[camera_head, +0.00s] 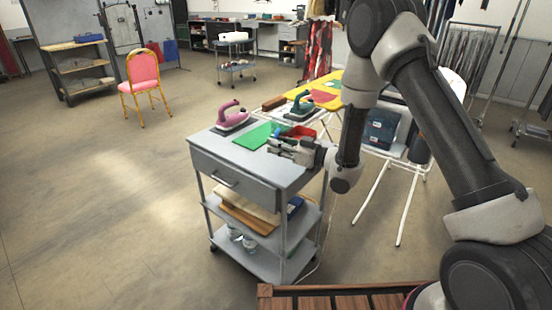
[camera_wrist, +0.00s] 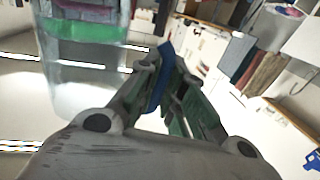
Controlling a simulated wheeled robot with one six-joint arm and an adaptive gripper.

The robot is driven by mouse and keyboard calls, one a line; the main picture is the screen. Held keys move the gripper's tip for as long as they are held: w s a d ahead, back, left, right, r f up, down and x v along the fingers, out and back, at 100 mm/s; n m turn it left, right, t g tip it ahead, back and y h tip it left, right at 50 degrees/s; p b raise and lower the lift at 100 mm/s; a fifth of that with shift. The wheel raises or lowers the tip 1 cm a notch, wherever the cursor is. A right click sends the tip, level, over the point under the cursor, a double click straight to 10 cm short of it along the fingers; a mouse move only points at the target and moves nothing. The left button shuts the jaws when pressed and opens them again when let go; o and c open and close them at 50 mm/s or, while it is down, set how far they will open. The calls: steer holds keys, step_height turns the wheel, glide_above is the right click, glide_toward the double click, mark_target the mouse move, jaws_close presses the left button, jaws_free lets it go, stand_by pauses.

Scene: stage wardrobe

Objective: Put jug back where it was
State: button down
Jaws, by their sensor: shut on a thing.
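My gripper (camera_head: 283,147) reaches in from the right, just over the top of the grey cart (camera_head: 262,184). In the wrist view my gripper (camera_wrist: 168,75) is shut on a narrow blue upright piece, which looks like the jug's handle. The clear jug (camera_wrist: 85,75) fills the upper left of that view, beside the fingers, and its top is cut off. In the head view I cannot make out the clear jug. I cannot tell whether its base touches the cart top.
A teal iron (camera_head: 300,109) and a brown block (camera_head: 274,103) lie behind. An ironing board (camera_head: 352,84) stands behind right. Open floor lies left.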

steer(key=shift+f, duration=2.4)
steer(key=shift+f, duration=0.1)
steer(key=c, duration=1.5)
jaws_free()
steer(key=v, duration=1.2)
